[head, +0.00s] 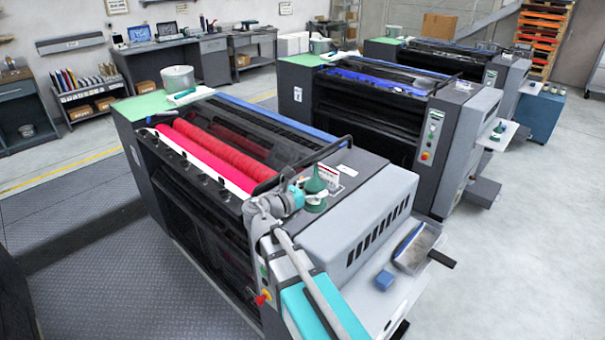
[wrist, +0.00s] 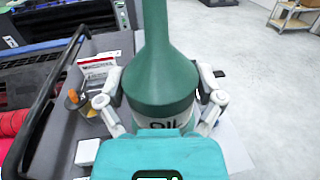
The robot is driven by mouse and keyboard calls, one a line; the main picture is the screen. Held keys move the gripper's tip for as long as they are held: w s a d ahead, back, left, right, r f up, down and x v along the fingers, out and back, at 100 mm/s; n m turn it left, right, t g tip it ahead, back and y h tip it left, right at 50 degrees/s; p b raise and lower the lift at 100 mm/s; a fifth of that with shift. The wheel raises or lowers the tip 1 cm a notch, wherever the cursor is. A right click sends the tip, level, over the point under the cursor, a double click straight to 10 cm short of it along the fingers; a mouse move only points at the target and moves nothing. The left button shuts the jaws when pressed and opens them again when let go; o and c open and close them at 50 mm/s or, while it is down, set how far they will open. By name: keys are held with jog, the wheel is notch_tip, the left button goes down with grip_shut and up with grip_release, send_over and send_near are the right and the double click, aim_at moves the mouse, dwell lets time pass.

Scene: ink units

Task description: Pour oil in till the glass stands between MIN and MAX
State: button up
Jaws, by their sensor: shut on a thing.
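A green oil can (wrist: 160,75) with a long spout and a pale band lettered "OIL" fills the middle of the wrist view. My gripper (wrist: 160,102) is shut on it, one finger on each side of its body. The can looks upright; its spout tip is out of the wrist view. In the head view the can (head: 315,187) is at the near press's right end, with my gripper (head: 300,195) at its left. A small clear vessel with an orange top (wrist: 76,102) stands left of the can, perhaps the glass. Its level and any MIN or MAX marks cannot be read.
A red-and-white card (wrist: 97,65) stands behind the small vessel. A black rail (wrist: 52,95) rises at left, beside the red rollers (head: 215,150). A white block (wrist: 87,152) lies near the left finger.

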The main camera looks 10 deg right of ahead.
jog(key=w+f+n+y+b, duration=0.1)
jog(key=w+f+b, duration=0.3)
jog(key=w, duration=1.2)
notch_tip(320, 180, down, 2)
jog(key=shift+w+d+f+n+g, duration=0.15)
jog(key=shift+d+n+g, duration=0.1)
jog(key=shift+n+g, duration=0.15)
jog(key=shift+s+a+f+n+g+y+p, duration=0.1)
jog(key=shift+s+f+n+g+y+p, duration=0.4)
jog(key=shift+s+f+n+g, duration=0.65)
jog(key=shift+s+a+f+n+g+y+p, duration=0.1)
jog(key=shift+s+f+n+g+y+p, duration=0.15)
jog(key=shift+s+f+n+g+y, duration=0.9)
jog(key=shift+w+r+n+t+h, duration=0.3)
jog(key=shift+r+n+t+h, duration=0.1)
jog(key=shift+r+h, duration=0.1)
jog(key=shift+s+f+n+g+y, duration=0.25)
jog(key=shift+s+f+n+g, duration=0.2)
jog(key=shift+n+g, duration=0.45)
dwell(2.2)
